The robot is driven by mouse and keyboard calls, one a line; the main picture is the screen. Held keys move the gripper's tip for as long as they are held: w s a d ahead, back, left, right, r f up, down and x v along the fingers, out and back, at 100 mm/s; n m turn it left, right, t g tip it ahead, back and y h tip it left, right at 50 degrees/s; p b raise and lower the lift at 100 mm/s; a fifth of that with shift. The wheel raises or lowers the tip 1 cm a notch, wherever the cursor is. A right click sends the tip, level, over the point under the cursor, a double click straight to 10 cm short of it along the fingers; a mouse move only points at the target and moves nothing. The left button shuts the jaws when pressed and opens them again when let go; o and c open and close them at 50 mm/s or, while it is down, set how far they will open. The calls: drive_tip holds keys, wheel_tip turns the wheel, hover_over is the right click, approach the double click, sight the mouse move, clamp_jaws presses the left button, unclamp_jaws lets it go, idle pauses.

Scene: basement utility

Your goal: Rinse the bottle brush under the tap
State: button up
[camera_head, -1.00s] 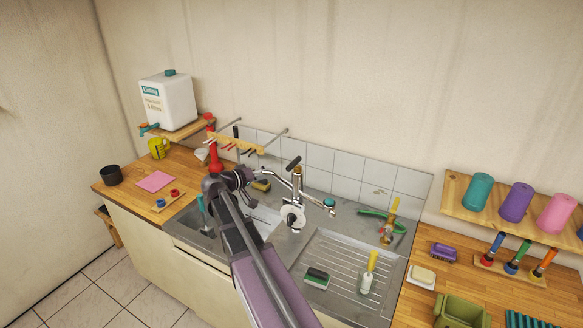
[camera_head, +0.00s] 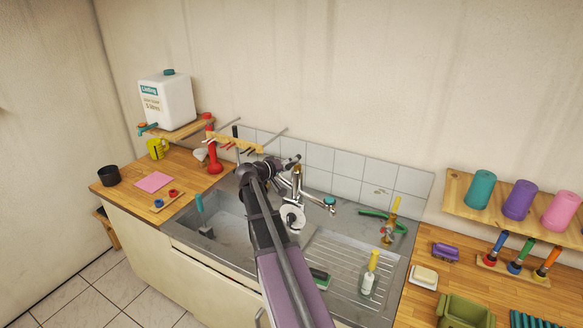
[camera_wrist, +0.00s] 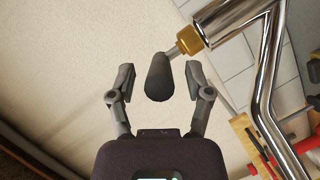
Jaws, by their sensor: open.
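The chrome tap (camera_head: 298,186) stands behind the sink (camera_head: 228,232), partly hidden by my arm in the head view. In the wrist view its shiny body (camera_wrist: 266,85) carries a brass collar (camera_wrist: 189,40) and a dark lever grip (camera_wrist: 158,78). My gripper (camera_wrist: 158,80) is open, with the lever grip appearing between its fingers; no contact shows. A yellow-handled item with a whitish body (camera_head: 368,282) is on the drainboard. A teal-handled tool with a grey head (camera_head: 199,205) is in the basin at left. I cannot tell which is the bottle brush.
A sponge (camera_head: 319,278) lies on the drainboard, partly behind my arm. A green hose piece and yellow-handled tool (camera_head: 390,228) lie at its back right. A soap dish (camera_head: 424,276) is on the right counter.

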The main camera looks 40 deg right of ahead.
drive_tip(key=shift+d+f, duration=0.1)
drive_tip(key=shift+d, duration=0.35)
clamp_jaws()
